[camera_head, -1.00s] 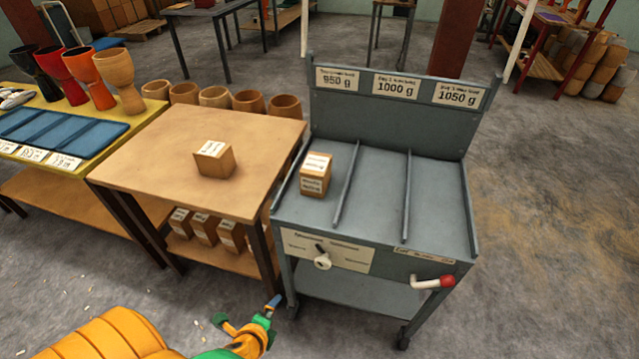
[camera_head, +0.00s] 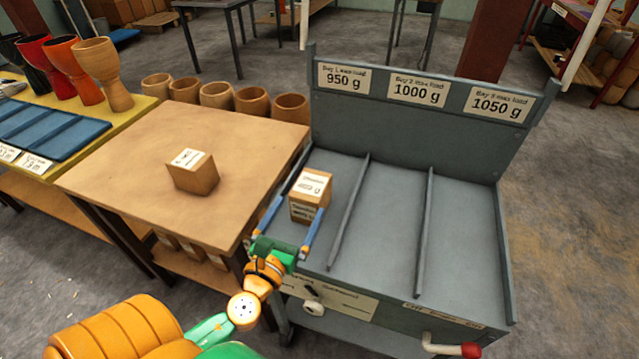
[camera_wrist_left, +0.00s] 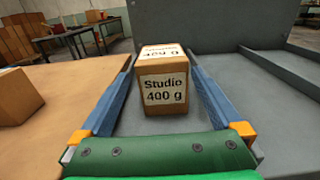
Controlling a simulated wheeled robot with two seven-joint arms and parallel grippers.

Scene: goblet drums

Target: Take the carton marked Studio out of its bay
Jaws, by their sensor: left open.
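The carton marked Studio (camera_head: 309,196) is a small brown box with white labels, standing in the left bay (camera_head: 342,170) of the grey trolley. In the left wrist view the carton (camera_wrist_left: 163,80) reads "Studio 400 g". My left gripper (camera_head: 299,212) is open, with one blue finger on each side of the carton. In the left wrist view the fingers (camera_wrist_left: 162,95) flank it, with a visible gap to its right; contact on the left is hard to tell. My right gripper is not in view.
Another carton (camera_head: 193,172) stands on the wooden table (camera_head: 120,175) left of the trolley. Dividers (camera_head: 348,212) separate the bays, and the middle (camera_head: 392,220) and right (camera_head: 465,240) bays are empty. A back panel (camera_head: 415,120) with weight signs rises behind. A red-tipped crank (camera_head: 455,347) sticks out in front.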

